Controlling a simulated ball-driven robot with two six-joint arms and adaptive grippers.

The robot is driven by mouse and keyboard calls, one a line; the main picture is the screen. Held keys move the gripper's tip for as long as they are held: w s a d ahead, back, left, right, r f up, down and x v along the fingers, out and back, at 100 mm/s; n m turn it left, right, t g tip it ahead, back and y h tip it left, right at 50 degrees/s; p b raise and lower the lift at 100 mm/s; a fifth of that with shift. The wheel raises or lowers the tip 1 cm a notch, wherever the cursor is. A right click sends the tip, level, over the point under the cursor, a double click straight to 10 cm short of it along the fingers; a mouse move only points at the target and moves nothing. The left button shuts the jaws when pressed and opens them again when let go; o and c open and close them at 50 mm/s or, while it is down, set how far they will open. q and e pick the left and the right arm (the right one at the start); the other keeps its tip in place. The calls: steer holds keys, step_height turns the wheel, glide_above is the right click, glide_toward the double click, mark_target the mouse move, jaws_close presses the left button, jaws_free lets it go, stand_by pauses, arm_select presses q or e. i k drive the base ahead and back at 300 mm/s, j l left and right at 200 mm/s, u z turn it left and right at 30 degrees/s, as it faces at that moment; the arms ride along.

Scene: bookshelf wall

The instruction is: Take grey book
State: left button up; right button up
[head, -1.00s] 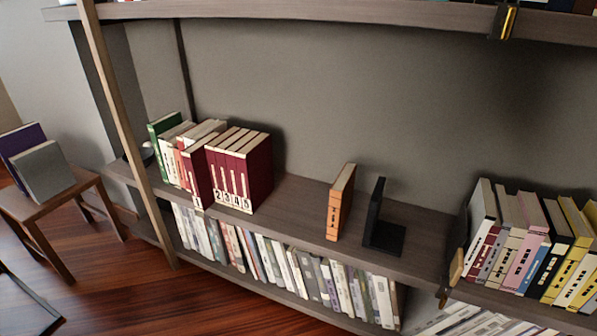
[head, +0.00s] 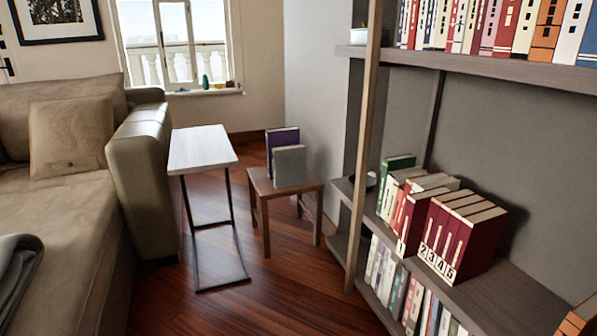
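The grey book (head: 290,167) stands upright on a small wooden stool (head: 262,187), near the middle of the head view. A purple book (head: 282,138) stands upright just behind it, partly hidden by it. I cannot tell whether the two books touch. Neither of my grippers shows in the head view.
A white side table (head: 200,147) stands left of the stool, beside a beige sofa (head: 75,235). The bookshelf (head: 362,150) with its wooden post is close on the right, holding red numbered volumes (head: 462,232). Wooden floor (head: 285,290) is clear in front of the stool.

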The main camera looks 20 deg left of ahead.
mark_target(289, 162)
steer(key=i+j, duration=0.75)
